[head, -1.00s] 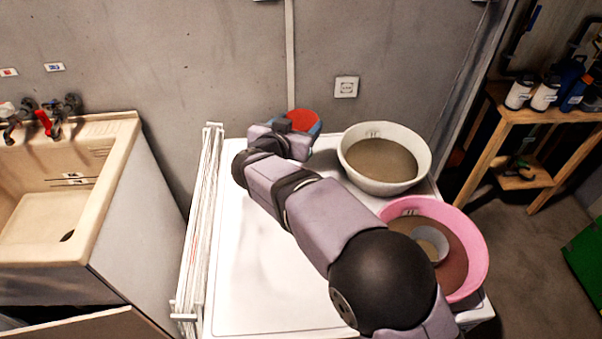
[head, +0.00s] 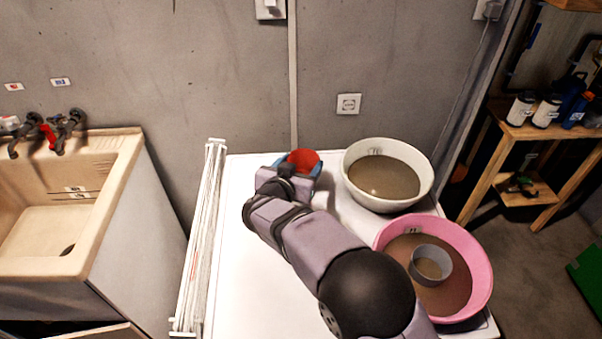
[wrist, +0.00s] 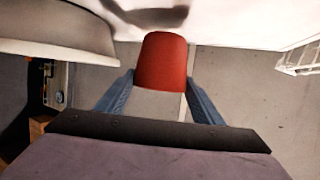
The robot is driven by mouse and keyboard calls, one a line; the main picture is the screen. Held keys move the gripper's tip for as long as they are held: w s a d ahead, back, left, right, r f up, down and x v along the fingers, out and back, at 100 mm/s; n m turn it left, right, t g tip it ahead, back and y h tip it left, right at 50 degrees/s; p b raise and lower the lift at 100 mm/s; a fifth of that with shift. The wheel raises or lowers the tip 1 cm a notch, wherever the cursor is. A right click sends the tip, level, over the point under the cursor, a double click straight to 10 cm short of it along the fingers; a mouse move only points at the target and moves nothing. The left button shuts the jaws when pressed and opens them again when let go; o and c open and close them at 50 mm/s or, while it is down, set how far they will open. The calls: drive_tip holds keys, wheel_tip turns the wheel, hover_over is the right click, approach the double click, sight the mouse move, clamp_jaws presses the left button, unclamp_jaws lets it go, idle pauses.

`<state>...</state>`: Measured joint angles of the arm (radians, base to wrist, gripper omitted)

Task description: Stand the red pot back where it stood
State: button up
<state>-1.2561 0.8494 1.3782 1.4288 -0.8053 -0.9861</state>
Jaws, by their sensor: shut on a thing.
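The red pot (head: 304,159) is at the back of the white top, near the wall, with its open mouth facing up. My gripper (head: 299,167) has a blue finger on each side of it and is shut on it. In the wrist view, which is upside down, the tapered pot (wrist: 162,62) sits upright between the blue fingers (wrist: 160,95). Its shadow falls on the white surface beyond its base. I cannot tell for sure whether the base touches the surface.
A white basin (head: 424,184) stands close on the right, and a pink basin (head: 478,262) holding a small grey bowl (head: 446,268) is nearer. A folded white rack (head: 200,240) is on the left, beyond it a sink (head: 110,170). The white top (head: 250,290) is otherwise bare.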

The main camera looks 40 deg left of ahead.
drive_tip(key=shift+f, duration=1.6)
drive_tip(key=shift+f, duration=0.1)
drive_tip(key=o, duration=1)
drive_tip(key=shift+s+d+r, duration=0.15)
drive_tip(key=shift+s+r, duration=0.1)
drive_tip(key=shift+s, duration=0.2)
drive_tip(key=b+v, duration=0.1)
drive_tip(key=v, duration=1)
drive_tip(key=shift+d, duration=0.15)
